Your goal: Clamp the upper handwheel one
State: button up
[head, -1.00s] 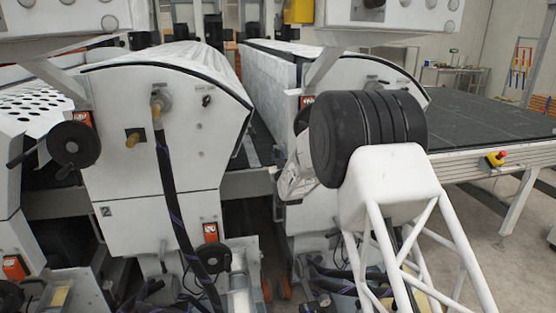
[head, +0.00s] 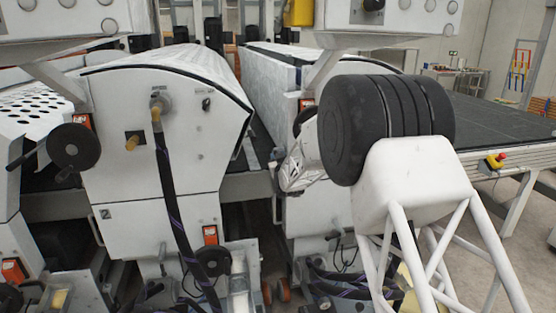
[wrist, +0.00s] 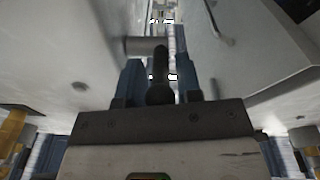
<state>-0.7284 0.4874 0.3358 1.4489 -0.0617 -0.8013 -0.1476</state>
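A black handwheel (head: 74,147) with a handle sits high on the left machine's side in the head view. A dark round part (head: 303,119), perhaps another handwheel, shows beside my arm at the right machine, mostly hidden. My gripper is hidden behind my arm in the head view. In the wrist view my gripper (wrist: 160,82) has its two blue-grey fingers apart. A dark handle-like bar (wrist: 161,68) with a rounded near end stands between them, with light gaps at its sides. I cannot tell which wheel it belongs to.
A lower handwheel (head: 213,261) sits near the left machine's base. A dark hose (head: 172,200) hangs down its front. The right machine's white panel (head: 308,225) is close to my arm. A dark conveyor bed (head: 500,125) extends to the right.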

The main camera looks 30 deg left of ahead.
jog(key=shift+o, duration=0.6)
jog(key=shift+s+d, duration=0.1)
jog(key=v, duration=0.7)
jog(key=shift+s+d, duration=0.15)
jog(key=shift+d, duration=0.05)
dwell(0.4)
jog(key=shift+d, duration=0.15)
